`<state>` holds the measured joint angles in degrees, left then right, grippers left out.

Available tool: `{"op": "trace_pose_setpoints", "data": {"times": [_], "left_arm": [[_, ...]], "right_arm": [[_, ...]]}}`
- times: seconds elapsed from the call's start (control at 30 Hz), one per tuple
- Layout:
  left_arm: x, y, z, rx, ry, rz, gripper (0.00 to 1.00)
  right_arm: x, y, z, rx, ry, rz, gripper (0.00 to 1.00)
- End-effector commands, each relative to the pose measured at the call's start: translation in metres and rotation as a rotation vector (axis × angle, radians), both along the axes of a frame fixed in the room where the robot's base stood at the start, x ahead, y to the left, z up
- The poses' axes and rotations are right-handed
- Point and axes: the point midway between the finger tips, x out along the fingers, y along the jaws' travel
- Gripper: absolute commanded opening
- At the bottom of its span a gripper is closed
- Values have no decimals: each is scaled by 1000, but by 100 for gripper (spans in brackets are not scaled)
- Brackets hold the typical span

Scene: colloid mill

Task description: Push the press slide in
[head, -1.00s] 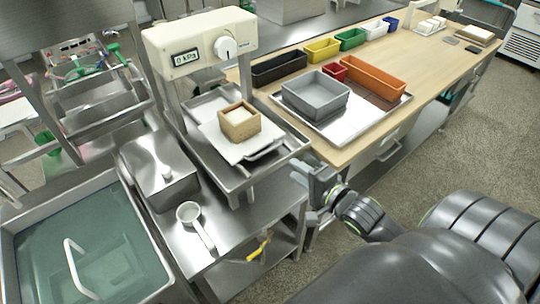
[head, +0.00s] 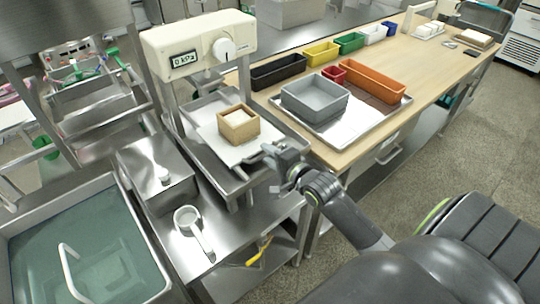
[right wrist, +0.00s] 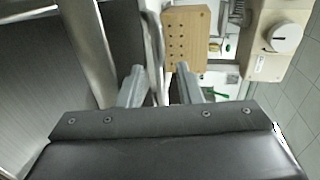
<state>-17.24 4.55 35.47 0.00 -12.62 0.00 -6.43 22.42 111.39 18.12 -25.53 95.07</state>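The press slide (head: 222,148) is a pale flat plate on the metal press tray, under the beige press head (head: 198,46). A wooden box (head: 239,124) with white contents stands on it. In the right wrist view the box (right wrist: 186,40) shows its holed side, with the slide's pale edge (right wrist: 154,48) left of it. My right gripper (head: 270,168) is at the tray's front right edge, beside the slide's handle end, which it partly hides. Its fingers (right wrist: 160,75) are apart, with the pale edge showing between them; I cannot tell if they touch it. My left gripper is not in view.
A metal box (head: 158,177) and a white ladle (head: 190,225) lie left of the press. A water basin (head: 85,255) is at lower left. A grey bin (head: 315,97) stands on a tray on the wooden table at right.

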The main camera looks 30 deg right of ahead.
Motion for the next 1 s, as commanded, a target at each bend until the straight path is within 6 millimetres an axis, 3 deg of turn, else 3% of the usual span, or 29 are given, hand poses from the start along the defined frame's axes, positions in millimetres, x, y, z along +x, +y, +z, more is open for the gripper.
{"op": "trace_pose_setpoints", "data": {"times": [0.07,0.33,0.63,1.0], "left_arm": [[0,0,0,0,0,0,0],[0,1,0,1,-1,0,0],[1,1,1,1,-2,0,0],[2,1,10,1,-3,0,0]], "right_arm": [[0,0,0,0,0,0,32],[0,0,0,0,0,0,0],[1,0,0,1,0,0,0],[40,3,1,0,-1,0,0]]}}
